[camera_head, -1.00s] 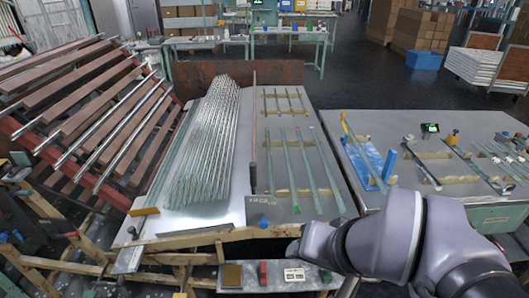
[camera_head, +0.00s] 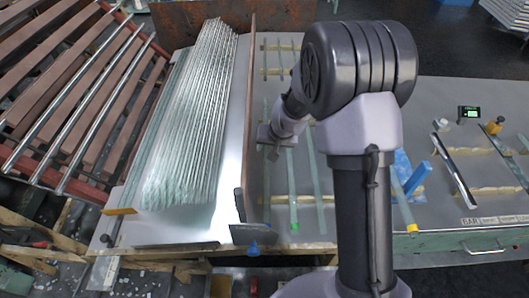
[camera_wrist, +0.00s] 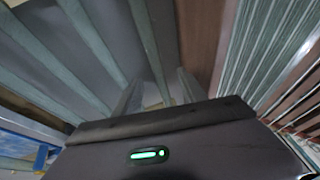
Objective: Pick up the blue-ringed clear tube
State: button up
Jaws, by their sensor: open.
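Several clear greenish tubes lie side by side on wooden supports on the grey table; one (camera_head: 294,190) has a green end, and another (camera_head: 317,185) lies to its right. I cannot make out a blue ring on any of them. My gripper (camera_head: 271,146) is open above the left tubes, its fingers small and partly hidden by my wrist. In the wrist view my gripper (camera_wrist: 158,92) has its two fingers apart, with one clear tube (camera_wrist: 148,45) running up between them. I cannot tell whether they touch it.
A brown upright divider (camera_head: 249,120) stands close left of my gripper. Beyond it lies a dense bundle of glass tubes (camera_head: 190,120). A sloping rack (camera_head: 80,90) is at far left. A blue block (camera_head: 410,175) stands on the right table.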

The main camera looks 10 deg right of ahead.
aim_at(267, 153)
jog(key=x, duration=0.2)
jog(key=shift+w+f, duration=0.15)
jog(key=shift+f, duration=0.2)
jog(key=b+x, duration=0.1)
jog(key=x, duration=0.2)
jog(key=b+x, duration=0.1)
jog(key=x, duration=0.1)
jog(key=shift+w+d+f+b, duration=0.2)
jog(key=shift+w+d+b, duration=0.05)
jog(key=shift+d+b, duration=0.1)
jog(key=shift+s+r, duration=0.1)
jog(key=shift+r, duration=0.05)
jog(key=shift+c, duration=1.1)
grip_shut()
